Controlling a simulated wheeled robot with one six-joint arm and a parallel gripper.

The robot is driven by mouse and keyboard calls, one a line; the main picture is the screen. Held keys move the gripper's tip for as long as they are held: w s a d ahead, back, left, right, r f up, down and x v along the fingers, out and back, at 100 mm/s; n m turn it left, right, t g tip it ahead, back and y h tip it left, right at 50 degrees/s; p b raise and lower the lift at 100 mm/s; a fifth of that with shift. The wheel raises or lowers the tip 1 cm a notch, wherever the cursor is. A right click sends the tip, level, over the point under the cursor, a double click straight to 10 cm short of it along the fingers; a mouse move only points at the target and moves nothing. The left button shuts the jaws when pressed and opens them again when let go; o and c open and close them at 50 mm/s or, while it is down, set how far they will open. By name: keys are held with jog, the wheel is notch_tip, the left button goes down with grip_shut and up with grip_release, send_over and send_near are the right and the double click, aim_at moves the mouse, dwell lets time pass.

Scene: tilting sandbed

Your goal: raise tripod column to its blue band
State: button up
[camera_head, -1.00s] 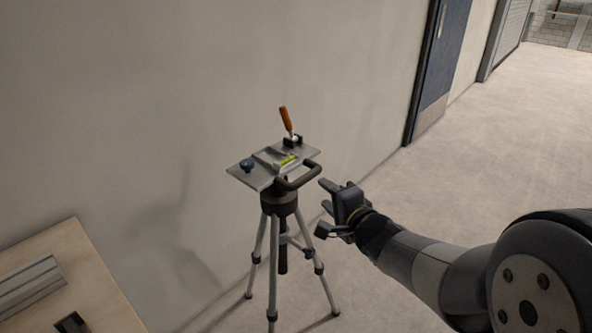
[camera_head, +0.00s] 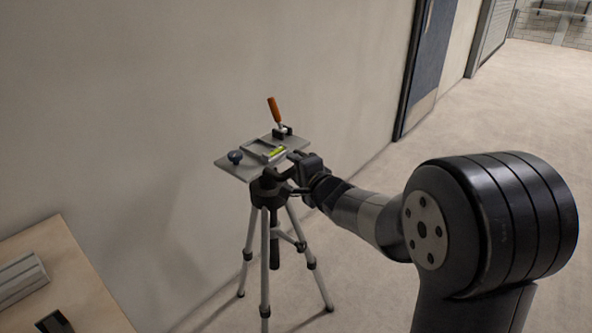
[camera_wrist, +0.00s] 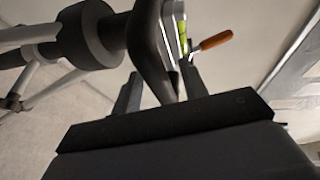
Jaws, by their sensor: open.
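The tripod (camera_head: 265,245) stands on the floor by the wall with grey legs spread. Its head plate (camera_head: 235,168) carries a yellow-green level vial (camera_head: 274,153), a dark blue knob (camera_head: 235,157) and an orange-handled lever (camera_head: 273,110). My gripper (camera_head: 291,172) is at the right side of the head, by the dark handle loop. In the wrist view my open gripper (camera_wrist: 157,92) has its fingers on either side of the dark handle (camera_wrist: 146,50). Whether they touch it I cannot tell. The black collar (camera_wrist: 88,33) shows at left. No blue band is visible on the column.
A wooden table (camera_head: 75,275) with a grey metal piece (camera_head: 20,280) and a dark block (camera_head: 54,323) stands at the lower left. The wall is close behind the tripod. A blue door (camera_head: 428,65) is at the back right. Floor to the right is clear.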

jog(key=shift+c, duration=0.4)
grip_shut()
notch_tip(320, 180, up, 22)
jog(key=p, duration=2.4)
jog(key=shift+w+f, duration=0.1)
jog(key=shift+c, duration=0.6)
grip_release()
jog(key=shift+o, duration=1)
jog(key=shift+f, duration=0.25)
